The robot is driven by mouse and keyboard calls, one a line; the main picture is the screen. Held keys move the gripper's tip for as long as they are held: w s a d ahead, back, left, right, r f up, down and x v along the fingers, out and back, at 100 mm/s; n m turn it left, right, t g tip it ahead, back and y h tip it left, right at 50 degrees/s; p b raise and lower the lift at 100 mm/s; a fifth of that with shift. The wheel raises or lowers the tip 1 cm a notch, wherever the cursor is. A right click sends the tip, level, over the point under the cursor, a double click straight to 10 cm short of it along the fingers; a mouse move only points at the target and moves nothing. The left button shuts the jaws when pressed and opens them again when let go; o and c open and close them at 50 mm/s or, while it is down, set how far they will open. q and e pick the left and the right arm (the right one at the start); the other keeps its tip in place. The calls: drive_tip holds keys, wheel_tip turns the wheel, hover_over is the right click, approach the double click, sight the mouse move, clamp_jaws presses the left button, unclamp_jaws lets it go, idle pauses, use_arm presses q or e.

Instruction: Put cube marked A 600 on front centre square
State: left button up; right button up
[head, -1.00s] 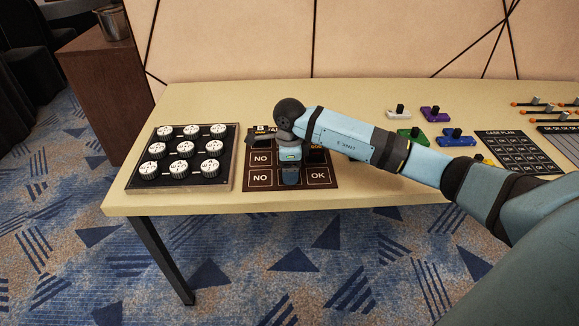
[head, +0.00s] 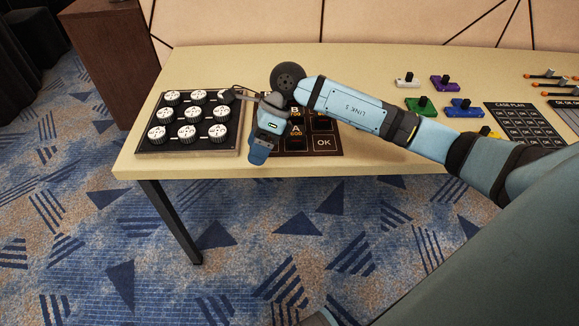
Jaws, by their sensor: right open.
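The cube marked A 600 (head: 296,131) is dark with pale lettering. It appears to stand in the front centre square of the dark square-marked mat (head: 333,150), just left of the square marked OK. My right gripper (head: 258,155) is open and empty, apart from the cube and to its left. It covers the mat's left column. A cube marked B (head: 295,112) shows behind the A cube, partly hidden by my arm. My left gripper is out of view.
A tray of white round knobs (head: 190,148) lies left of the mat. Coloured blocks (head: 422,105), a dark CASE PLAN board (head: 517,122) and slider strips (head: 548,76) lie to the right. The table (head: 220,66) is bare behind the knob tray.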

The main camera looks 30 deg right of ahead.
drive_tip(key=s+a+r+m+t+y, duration=0.4)
drive_tip(key=s+a+m+t+y, duration=0.35)
drive_tip(key=a+m+y, duration=0.6)
drive_tip(key=s+d+f+m+t+h, duration=0.2)
drive_tip(key=s+d+f+m+h, duration=0.2)
drive_tip(key=m, duration=1.2)
drive_tip(key=s+d+f+m+t+h, duration=0.3)
drive_tip(key=s+f+m+h, duration=0.6)
drive_tip(key=f+m+h, duration=0.3)
drive_tip(key=d+f+m, duration=0.1)
drive_tip(key=m, duration=0.2)
drive_tip(key=shift+d+f+m, duration=0.2)
drive_tip(key=shift+f+m, duration=0.15)
drive_tip(key=shift+f, duration=0.05)
drive_tip(key=shift+s+r, duration=0.1)
